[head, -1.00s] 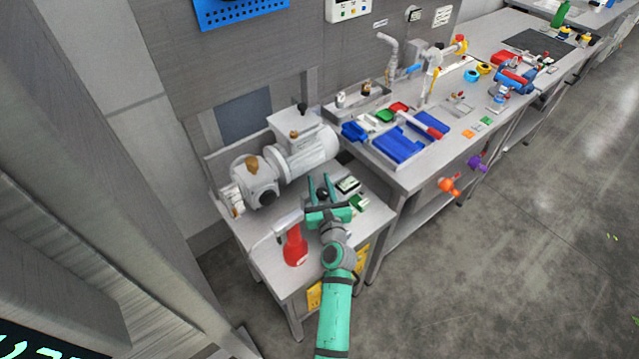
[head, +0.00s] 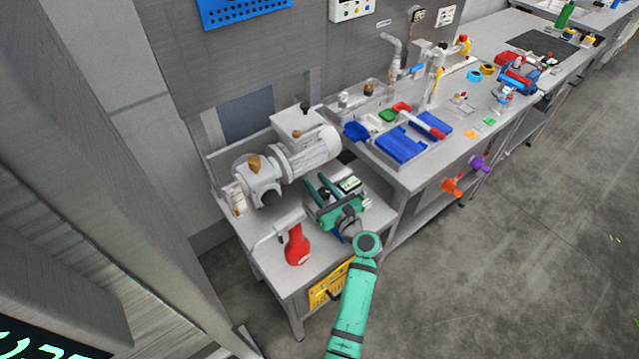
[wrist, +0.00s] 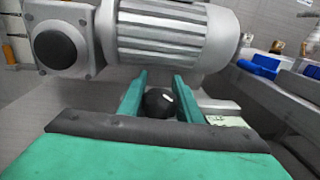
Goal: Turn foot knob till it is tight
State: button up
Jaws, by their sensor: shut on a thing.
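The foot knob (wrist: 160,103) is a round black knob below the grey motor (wrist: 165,35) in the wrist view. It sits between the two green fingers of my gripper (wrist: 160,95), which is shut on it. In the head view my gripper (head: 318,186) is low over the small bench, at the front of the motor (head: 308,150). The knob cannot be made out there, as the gripper and motor hide it.
The longer bench holds a blue tray (head: 402,146) and a sink.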

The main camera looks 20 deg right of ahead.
jog(key=n+g+y, duration=0.1)
jog(key=n+y, duration=0.1)
jog(key=a+n+g+y, duration=0.1)
jog(key=y, duration=0.2)
jog(key=n+g+y, duration=0.2)
jog(key=shift+s+a+n+y, duration=0.2)
jog(key=shift+s+n+y, duration=0.1)
jog(key=shift+s, duration=0.1)
jog(key=shift+s+a+n+g+y, duration=0.2)
jog(key=shift+n+g+y, duration=0.5)
jog(key=shift+g, duration=0.15)
jog(key=shift+s+a+n+g+y, duration=0.25)
jog(key=shift+n+g+y, duration=0.45)
jog(key=shift+g, duration=0.2)
jog(key=shift+s+a+n+g+y, duration=0.15)
jog(key=shift+s+n+g+y, duration=0.05)
jog(key=shift+n+g+y, duration=0.55)
jog(key=shift+g, duration=0.4)
jog(key=o, duration=1)
jog(key=shift+o, duration=0.2)
jog(key=shift+t+h, duration=0.25)
jog(key=shift+t, duration=0.15)
